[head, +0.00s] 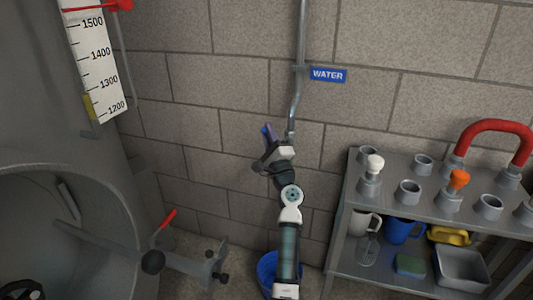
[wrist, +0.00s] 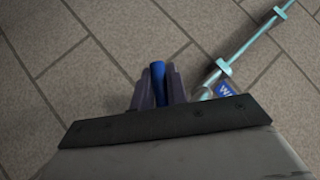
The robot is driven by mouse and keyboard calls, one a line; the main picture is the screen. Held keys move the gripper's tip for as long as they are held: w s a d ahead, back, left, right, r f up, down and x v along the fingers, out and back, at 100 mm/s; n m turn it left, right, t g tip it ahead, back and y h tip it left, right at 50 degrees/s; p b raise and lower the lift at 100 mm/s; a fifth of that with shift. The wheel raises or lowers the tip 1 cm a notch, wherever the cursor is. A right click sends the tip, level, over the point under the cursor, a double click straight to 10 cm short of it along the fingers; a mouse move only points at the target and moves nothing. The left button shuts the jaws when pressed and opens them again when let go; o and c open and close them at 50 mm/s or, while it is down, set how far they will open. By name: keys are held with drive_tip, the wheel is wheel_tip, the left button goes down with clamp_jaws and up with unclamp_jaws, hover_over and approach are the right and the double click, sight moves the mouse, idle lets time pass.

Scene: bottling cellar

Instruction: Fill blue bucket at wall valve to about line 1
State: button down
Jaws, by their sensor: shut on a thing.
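The blue bucket (head: 265,268) stands on the floor by the wall, below my arm. My arm hides much of it, and I cannot see its lines or any water level. My gripper (head: 269,134) is up at the wall, at the lower end of the water pipe (head: 301,50). In the wrist view my gripper (wrist: 157,88) is shut on a blue handle (wrist: 157,72), which looks like the valve lever. The valve body and outlet are hidden behind my gripper. I cannot tell whether water runs.
A blue WATER sign (head: 328,75) is beside the pipe. A metal shelf (head: 350,205) with fittings, mugs and a tray stands at the right. A large grey tank (head: 60,140) with an open hatch and a red-handled valve (head: 168,218) fills the left.

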drive_tip(key=m+b, duration=0.1)
drive_tip(key=m+t+h+b, duration=0.1)
drive_tip(key=shift+s+d+r+b, duration=0.1)
drive_tip(key=shift+d+r+b, duration=0.1)
drive_tip(key=shift+b, duration=0.2)
drive_tip(key=shift+d+r+m+t+h+b, duration=0.25)
drive_tip(key=shift+m+t+h+b, duration=0.25)
drive_tip(key=shift+m+h+b, duration=0.25)
drive_tip(key=shift+r, duration=0.15)
drive_tip(key=c, duration=1.4)
unclamp_jaws()
